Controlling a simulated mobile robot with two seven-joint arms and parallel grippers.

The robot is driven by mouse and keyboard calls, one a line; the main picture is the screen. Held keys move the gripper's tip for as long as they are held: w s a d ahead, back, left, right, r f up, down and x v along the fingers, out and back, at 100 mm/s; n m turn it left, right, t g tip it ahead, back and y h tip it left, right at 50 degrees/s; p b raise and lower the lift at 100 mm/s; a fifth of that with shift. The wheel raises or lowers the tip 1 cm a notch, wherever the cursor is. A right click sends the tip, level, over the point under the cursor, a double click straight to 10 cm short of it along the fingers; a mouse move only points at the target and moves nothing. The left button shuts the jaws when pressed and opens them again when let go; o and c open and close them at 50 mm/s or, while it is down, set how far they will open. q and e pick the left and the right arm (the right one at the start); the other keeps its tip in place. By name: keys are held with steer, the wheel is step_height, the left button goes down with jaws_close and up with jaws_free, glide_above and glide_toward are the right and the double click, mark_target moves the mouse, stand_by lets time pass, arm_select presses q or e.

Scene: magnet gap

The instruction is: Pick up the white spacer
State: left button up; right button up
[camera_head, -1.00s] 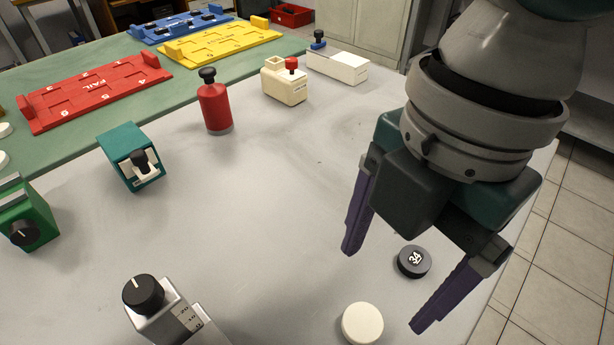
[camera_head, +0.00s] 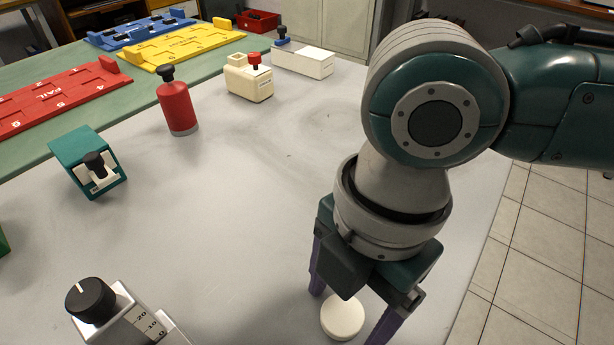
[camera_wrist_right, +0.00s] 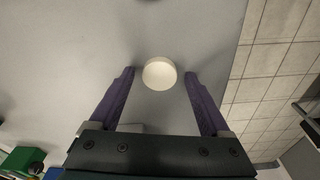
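The white spacer (camera_head: 342,317) is a round cream-white disc lying flat on the grey table near its front right. It also shows in the right wrist view (camera_wrist_right: 159,74), just past the fingertips and centred between them. My right gripper (camera_head: 348,315) is open, with its two purple fingers on either side of the spacer and no visible contact. In the right wrist view the right gripper (camera_wrist_right: 161,74) has a clear gap to the spacer on both sides. The left gripper is not in view.
A silver device with a black knob (camera_head: 90,300) stands at the front left. A teal block (camera_head: 88,160), a red bottle (camera_head: 177,108) and a cream box (camera_head: 249,78) stand farther back. The table's right edge lies just right of my gripper. The middle of the table is clear.

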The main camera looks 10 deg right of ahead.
jaws_close()
stand_by(0.4)
